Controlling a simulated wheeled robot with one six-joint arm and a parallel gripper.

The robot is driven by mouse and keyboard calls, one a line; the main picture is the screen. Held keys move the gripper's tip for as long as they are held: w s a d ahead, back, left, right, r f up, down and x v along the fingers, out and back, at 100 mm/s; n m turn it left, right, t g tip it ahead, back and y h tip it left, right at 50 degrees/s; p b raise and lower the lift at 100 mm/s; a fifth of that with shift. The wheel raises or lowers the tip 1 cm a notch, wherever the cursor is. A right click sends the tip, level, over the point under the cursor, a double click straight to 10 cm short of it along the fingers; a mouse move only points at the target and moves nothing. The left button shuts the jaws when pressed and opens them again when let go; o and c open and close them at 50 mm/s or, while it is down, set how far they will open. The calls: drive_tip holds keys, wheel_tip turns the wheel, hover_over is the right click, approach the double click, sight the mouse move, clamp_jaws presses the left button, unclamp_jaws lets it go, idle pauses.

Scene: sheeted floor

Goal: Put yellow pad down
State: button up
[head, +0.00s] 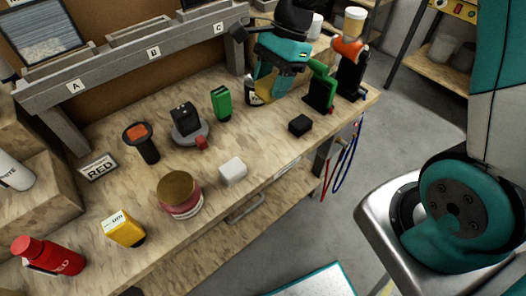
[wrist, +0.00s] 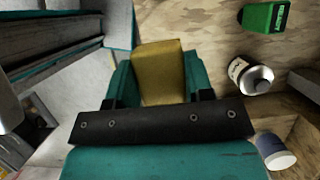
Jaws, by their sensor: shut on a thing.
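My gripper (head: 266,86) is over the far right part of the workbench (head: 262,140), pointing down. It is shut on the yellow pad (wrist: 158,72), which sits between the two teal fingers in the wrist view. In the head view the pad (head: 264,84) shows only partly between the fingers. A small can with a pale label (head: 251,92) stands close beside the fingers. It also shows in the wrist view (wrist: 250,76), right of the pad. I cannot tell whether the pad touches the bench top.
A green box (head: 221,103) stands left of the gripper, and a green holder (head: 320,88) to the right. A black block (head: 300,125) and white block (head: 233,170) lie nearer the front edge. Bare wood lies between them. A shelf labelled A, B, C (head: 153,53) runs behind.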

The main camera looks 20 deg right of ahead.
sight(265, 153)
wheel_tip(265, 153, down, 20)
drive_tip(key=shift+r+p, duration=0.15)
drive_tip(key=shift+p, duration=0.95)
drive_tip(key=o, duration=0.9)
drive_tip(key=shift+c, duration=0.2)
drive_tip(key=shift+f+b, duration=0.2)
drive_tip(key=shift+b, duration=0.25)
